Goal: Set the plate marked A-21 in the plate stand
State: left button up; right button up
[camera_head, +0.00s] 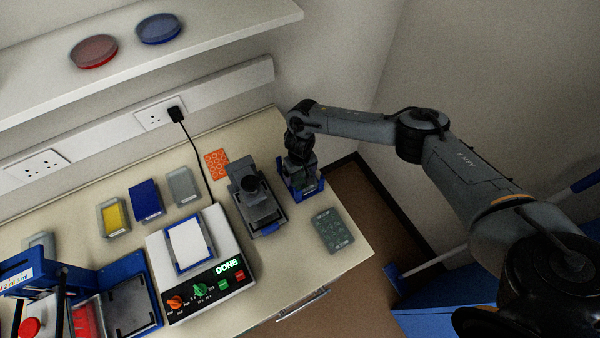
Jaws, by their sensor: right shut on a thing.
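My right gripper (301,180) points down at the back right of the bench, at a blue open-framed holder (313,194) that looks like the plate stand. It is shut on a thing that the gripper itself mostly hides. I cannot tell whether that thing rests in the holder or is held just above it. No A-21 mark is readable. Plates with yellow (114,217), blue (146,199) and grey (183,187) tops lie in a row at the back. My left gripper is not in view.
A white device (191,307) reading DONE carries a blue-framed white plate (188,245). A grey instrument (257,203) stands close left of the holder. A dark patterned mat (331,231) lies near the right edge, an orange one (217,164) behind. Blue equipment (128,292) fills the front left.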

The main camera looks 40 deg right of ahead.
jog(key=o, duration=0.8)
jog(key=shift+f, duration=0.1)
jog(key=shift+c, duration=0.2)
notch_tip(320, 180, up, 12)
jog(key=p, duration=0.2)
jog(key=shift+r, duration=0.25)
